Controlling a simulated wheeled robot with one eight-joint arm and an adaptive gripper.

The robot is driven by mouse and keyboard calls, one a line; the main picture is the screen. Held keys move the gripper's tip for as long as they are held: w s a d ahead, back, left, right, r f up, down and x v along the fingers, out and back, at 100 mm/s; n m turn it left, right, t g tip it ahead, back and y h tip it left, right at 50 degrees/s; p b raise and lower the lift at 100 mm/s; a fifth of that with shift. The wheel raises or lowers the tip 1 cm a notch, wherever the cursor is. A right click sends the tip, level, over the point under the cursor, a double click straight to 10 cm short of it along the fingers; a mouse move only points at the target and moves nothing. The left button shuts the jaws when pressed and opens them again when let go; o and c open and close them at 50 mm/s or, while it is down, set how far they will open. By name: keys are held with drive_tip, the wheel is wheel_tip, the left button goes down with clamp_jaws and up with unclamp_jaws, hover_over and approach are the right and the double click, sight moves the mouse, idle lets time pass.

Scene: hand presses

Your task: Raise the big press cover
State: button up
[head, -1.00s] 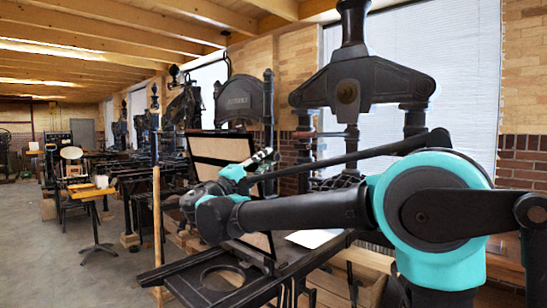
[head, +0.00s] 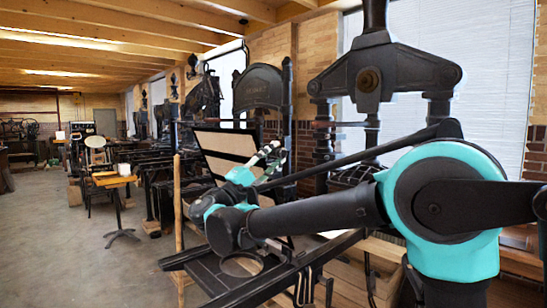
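The big press cover (head: 228,142) is a tan panel in a black frame. It stands tilted up above the flat black press bed (head: 205,272), and its lower part is hidden behind my arm. My gripper (head: 277,157) is at the cover's right side, by its edge in the picture. The fingers are small and partly hidden, so I cannot tell whether they are open, shut or touching the cover.
The big black press frame (head: 385,68) stands behind my arm at the right. Another press (head: 258,88) stands behind the cover. A small wooden table (head: 115,181) is at the left, with open grey floor (head: 60,235) around it. A wooden post (head: 178,215) stands near the bed.

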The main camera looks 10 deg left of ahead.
idle(0.3)
drive_tip(key=v, duration=1.2)
